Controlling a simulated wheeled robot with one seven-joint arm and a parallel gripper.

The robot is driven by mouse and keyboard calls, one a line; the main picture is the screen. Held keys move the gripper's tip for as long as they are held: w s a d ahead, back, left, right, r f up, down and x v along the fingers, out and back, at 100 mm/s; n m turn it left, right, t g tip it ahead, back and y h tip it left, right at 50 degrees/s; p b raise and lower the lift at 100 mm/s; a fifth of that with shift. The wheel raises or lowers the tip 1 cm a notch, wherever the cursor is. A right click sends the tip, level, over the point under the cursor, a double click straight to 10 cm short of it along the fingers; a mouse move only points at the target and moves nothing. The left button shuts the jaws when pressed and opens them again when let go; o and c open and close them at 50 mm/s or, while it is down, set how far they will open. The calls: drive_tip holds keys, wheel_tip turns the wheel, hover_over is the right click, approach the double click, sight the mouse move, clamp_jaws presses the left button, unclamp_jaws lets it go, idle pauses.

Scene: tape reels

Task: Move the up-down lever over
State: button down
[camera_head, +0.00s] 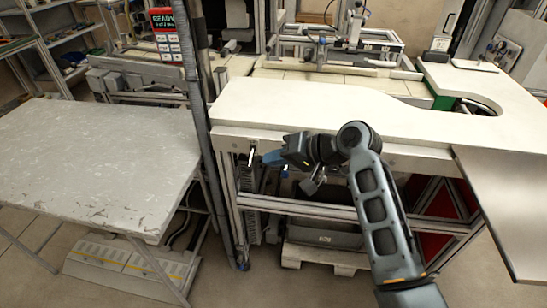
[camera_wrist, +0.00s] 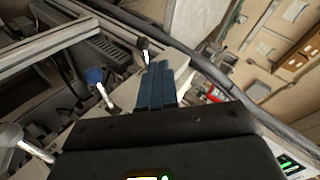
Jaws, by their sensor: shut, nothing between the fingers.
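A lever with a black knob (camera_wrist: 142,45) and pale stem stands just past my fingertips in the wrist view. A pale lever (camera_head: 251,155) also shows on the table's front panel in the head view, just left of my gripper (camera_head: 267,158). A second lever with a blue knob (camera_wrist: 94,76) is left of my fingers. A third, silver-knobbed lever (camera_wrist: 12,136) is at the lower left. No label shows which is the up-down lever. My gripper (camera_wrist: 160,68) is shut and empty, its blue fingers together close to the black-knobbed lever; contact cannot be told.
The white worktop (camera_head: 330,107) lies above and behind my gripper. A dark upright post (camera_head: 203,120) stands to its left, with a grey table (camera_head: 90,145) beyond. A black bin (camera_head: 325,232) sits on a pallet below.

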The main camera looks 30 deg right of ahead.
drive_tip(key=s+v, duration=0.1)
drive_tip(key=v, duration=0.7)
drive_tip(key=shift+s+a+f+b, duration=0.2)
drive_tip(key=shift+s+f+b, duration=0.05)
drive_tip(key=shift+b, duration=0.2)
drive_tip(key=s+a+f+t+h, duration=0.1)
drive_tip(key=s+f+h, duration=0.2)
drive_tip(key=s+f, duration=0.5)
drive_tip(key=s+a+f+t+h, duration=0.1)
drive_tip(key=s+f+h, duration=0.3)
drive_tip(key=s, duration=0.8)
drive_tip(key=s+a+r+n+t, duration=0.1)
drive_tip(key=s+r+n+t, duration=0.1)
drive_tip(key=s+r, duration=0.4)
drive_tip(key=s+a+r+n+t, duration=0.1)
drive_tip(key=s+r, duration=0.5)
drive_tip(key=s, duration=0.7)
drive_tip(key=shift+a+n+t, duration=0.4)
drive_tip(key=shift+a+n, duration=0.4)
drive_tip(key=shift+n, duration=0.1)
drive_tip(key=shift+s+f, duration=0.1)
